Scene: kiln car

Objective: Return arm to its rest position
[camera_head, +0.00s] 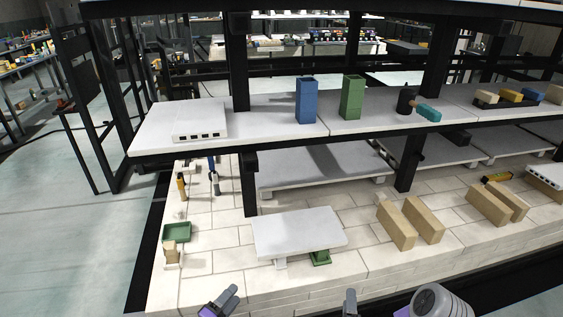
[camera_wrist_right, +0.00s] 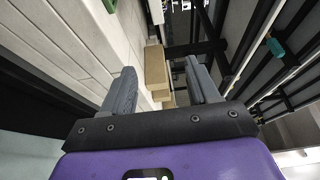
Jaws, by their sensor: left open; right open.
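My left gripper (camera_head: 222,300) shows at the bottom edge of the head view, in front of the pale brick deck. Its grey fingers and a bit of purple body are visible; the rest is cut off. My right gripper (camera_wrist_right: 163,83) is open and empty in the right wrist view, its two grey fingers wide apart. In the head view only part of it shows at the bottom edge, beside my grey arm link. Beyond its fingers in the wrist view are tan blocks (camera_wrist_right: 156,68), apart from them.
The brick deck (camera_head: 220,275) carries a white slab (camera_head: 298,230) on supports, a green tray (camera_head: 177,232) and tan blocks (camera_head: 396,223). A white shelf (camera_head: 270,135) above holds a blue post (camera_head: 306,100) and a green post (camera_head: 351,97). Black uprights (camera_head: 248,185) stand between. Floor at left is clear.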

